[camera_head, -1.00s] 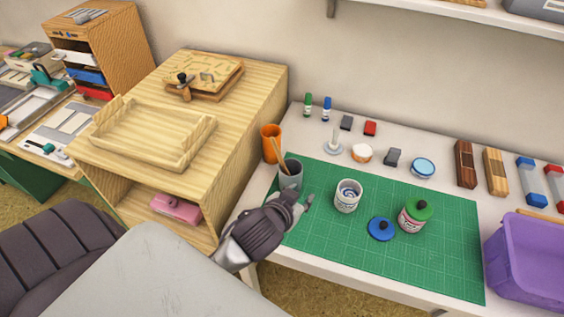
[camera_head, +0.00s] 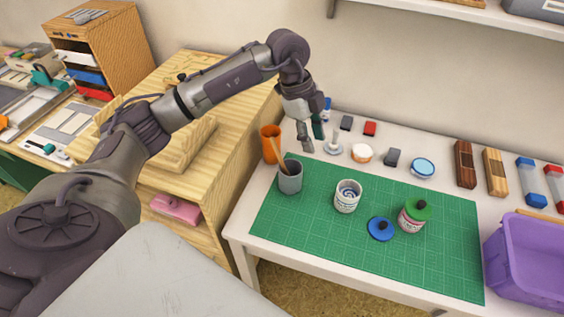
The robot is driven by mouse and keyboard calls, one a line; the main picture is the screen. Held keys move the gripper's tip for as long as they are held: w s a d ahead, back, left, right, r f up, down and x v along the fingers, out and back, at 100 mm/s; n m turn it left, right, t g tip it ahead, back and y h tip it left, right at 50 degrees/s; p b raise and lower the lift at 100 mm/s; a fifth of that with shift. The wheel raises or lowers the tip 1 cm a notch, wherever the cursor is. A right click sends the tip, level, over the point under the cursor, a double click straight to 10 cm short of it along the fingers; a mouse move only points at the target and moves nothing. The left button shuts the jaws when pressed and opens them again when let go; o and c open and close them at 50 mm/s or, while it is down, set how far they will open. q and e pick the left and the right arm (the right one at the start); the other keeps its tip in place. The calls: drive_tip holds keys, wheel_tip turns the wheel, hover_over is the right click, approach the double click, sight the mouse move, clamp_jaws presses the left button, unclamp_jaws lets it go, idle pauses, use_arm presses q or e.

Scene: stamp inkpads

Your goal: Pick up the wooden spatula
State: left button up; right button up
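The wooden spatula (camera_head: 279,156) stands tilted in the grey cup (camera_head: 290,181), leaning up and to the left past the orange cup. Its lower end is hidden inside the grey cup. My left gripper (camera_head: 312,136) points down above the back of the table, behind and to the upper right of the grey cup. Its fingers look apart, with nothing seen between them, and it does not touch the spatula. My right gripper is not in view.
The orange cup (camera_head: 268,146) stands beside the grey cup. A white jar (camera_head: 347,203), a blue lid (camera_head: 381,231) and a green-lidded jar (camera_head: 412,217) are on the green mat (camera_head: 330,247). Stamps and inkpads line the back. A purple bin (camera_head: 530,265) is at right.

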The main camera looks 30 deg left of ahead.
use_arm(q)
drive_tip(key=a+r+n+y, duration=0.2)
drive_tip(key=a+n+y, duration=0.15)
drive_tip(key=a, duration=0.55)
drive_tip(key=p, duration=0.1)
hover_over(278, 158)
drive_tip(key=shift+g, duration=0.4)
drive_tip(key=f, duration=0.7)
drive_tip(key=shift+w+a+f, duration=0.1)
drive_tip(key=shift+w+f, duration=0.15)
drive_tip(key=shift+f, duration=0.1)
wheel_tip(278, 158, down, 5)
drive_tip(key=shift+s+r+p, duration=0.15)
drive_tip(key=shift+p, duration=0.65)
drive_tip(key=shift+f, duration=0.45)
drive_tip(key=shift+m, duration=0.25)
clamp_jaws()
